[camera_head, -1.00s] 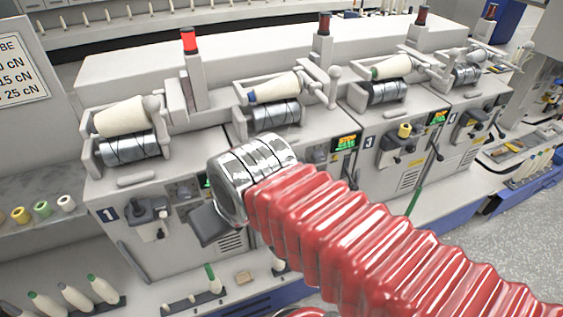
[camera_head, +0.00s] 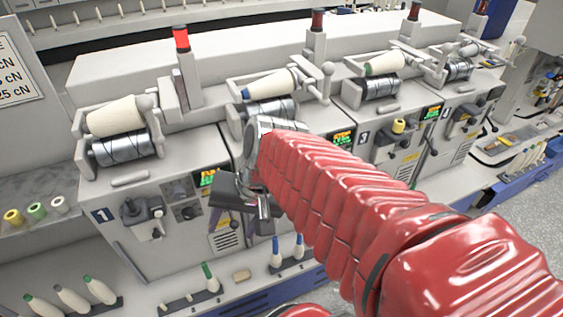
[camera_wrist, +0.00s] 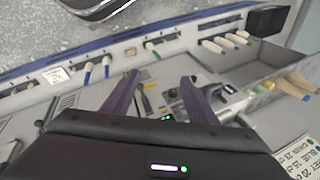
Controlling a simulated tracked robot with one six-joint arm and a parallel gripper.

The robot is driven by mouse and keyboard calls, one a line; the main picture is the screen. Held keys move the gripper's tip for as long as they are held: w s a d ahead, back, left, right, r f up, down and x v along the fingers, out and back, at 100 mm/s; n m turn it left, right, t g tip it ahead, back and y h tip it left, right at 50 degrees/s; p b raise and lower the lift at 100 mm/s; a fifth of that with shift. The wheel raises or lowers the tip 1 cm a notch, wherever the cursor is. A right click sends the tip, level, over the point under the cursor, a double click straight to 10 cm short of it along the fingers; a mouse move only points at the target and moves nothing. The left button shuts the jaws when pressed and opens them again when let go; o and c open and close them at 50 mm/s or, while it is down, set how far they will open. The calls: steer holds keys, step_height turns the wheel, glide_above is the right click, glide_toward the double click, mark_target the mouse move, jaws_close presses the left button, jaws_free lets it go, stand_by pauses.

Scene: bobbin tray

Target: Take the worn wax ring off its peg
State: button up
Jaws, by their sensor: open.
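A yellow ring-like piece (camera_head: 398,126) sits on the front fitting of the third winding unit from the left. I cannot tell from its look whether it is the worn wax ring. My gripper (camera_head: 233,224) hangs with purple fingers before the lower front near the first and second units, well left of that yellow piece. In the wrist view the fingers (camera_wrist: 160,84) are spread apart with nothing between them. Small dark knobs and a grey fitting (camera_wrist: 225,90) of a unit front show beyond the right finger. My arm hides part of the second unit's front.
A beige block (camera_head: 242,275) lies on the ledge below the units. Blue-tipped bobbins (camera_head: 288,249) and a green-tipped bobbin (camera_head: 209,278) stand there. Coloured spools (camera_head: 37,211) sit on the left shelf.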

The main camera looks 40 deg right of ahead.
steer(key=d+f+m+t, duration=0.1)
steer(key=d+m+t, duration=0.2)
steer(key=d+m, duration=0.6)
steer(key=w+d+f+m+t, duration=0.1)
steer(key=d+f+m+t, duration=0.1)
steer(key=d+m, duration=0.7)
steer(key=w+d+f+m+t+h, duration=0.1)
steer(key=d+m+t, duration=0.3)
steer(key=d+m, duration=0.5)
steer(key=d+f, duration=0.1)
steer(key=d, duration=0.2)
steer(key=shift+f+t, duration=0.15)
steer(key=shift+t, duration=0.25)
steer(key=x, duration=0.8)
steer(key=shift+w+f, duration=0.2)
steer(key=shift+w, duration=0.05)
steer(key=shift+w, duration=0.1)
